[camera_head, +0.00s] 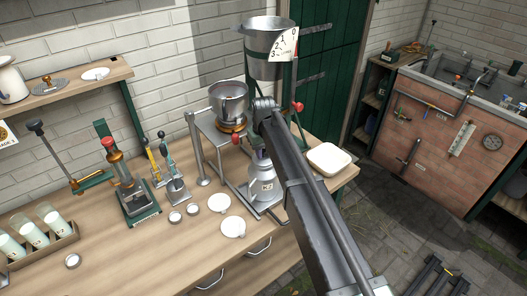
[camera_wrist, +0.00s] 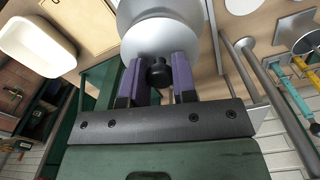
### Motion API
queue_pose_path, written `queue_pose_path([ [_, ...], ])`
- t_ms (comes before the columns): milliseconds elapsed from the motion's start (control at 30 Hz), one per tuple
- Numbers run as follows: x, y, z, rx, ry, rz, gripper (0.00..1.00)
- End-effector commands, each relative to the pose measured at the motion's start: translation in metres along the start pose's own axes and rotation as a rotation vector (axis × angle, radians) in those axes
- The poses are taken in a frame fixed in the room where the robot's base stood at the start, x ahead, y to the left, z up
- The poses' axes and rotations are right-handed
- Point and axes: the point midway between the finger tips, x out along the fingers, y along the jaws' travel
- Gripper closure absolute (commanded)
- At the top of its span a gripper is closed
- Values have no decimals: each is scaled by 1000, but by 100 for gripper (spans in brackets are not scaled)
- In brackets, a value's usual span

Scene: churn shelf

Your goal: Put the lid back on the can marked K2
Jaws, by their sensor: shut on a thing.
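The can marked K2 (camera_head: 266,187) stands upright below the metal stand on the bench, partly hidden by my arm. Its label is small in the head view. My gripper (camera_wrist: 158,74) is shut on the black knob (camera_wrist: 158,72) of a pale silver lid (camera_wrist: 160,38) in the wrist view. A wider silver rounded body (camera_wrist: 200,12) shows just past the lid, probably the can. I cannot tell whether lid and can touch.
A white basin (camera_head: 329,158) sits to the right. Pale discs (camera_head: 233,227) and small jars lie left of the can. A bottle rack (camera_head: 62,238) stands at far left.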

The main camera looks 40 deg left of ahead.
Motion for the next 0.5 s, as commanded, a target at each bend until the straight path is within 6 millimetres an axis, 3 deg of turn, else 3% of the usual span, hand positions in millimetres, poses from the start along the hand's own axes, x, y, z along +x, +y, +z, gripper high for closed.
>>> queue_pose_path([
  [167, 0, 0, 0, 0, 0, 0, 97],
  [200, 0, 0, 0, 0, 0, 0, 69],
  [367, 0, 0, 0, 0, 0, 0, 45],
  [500, 0, 0, 0, 0, 0, 0, 44],
])
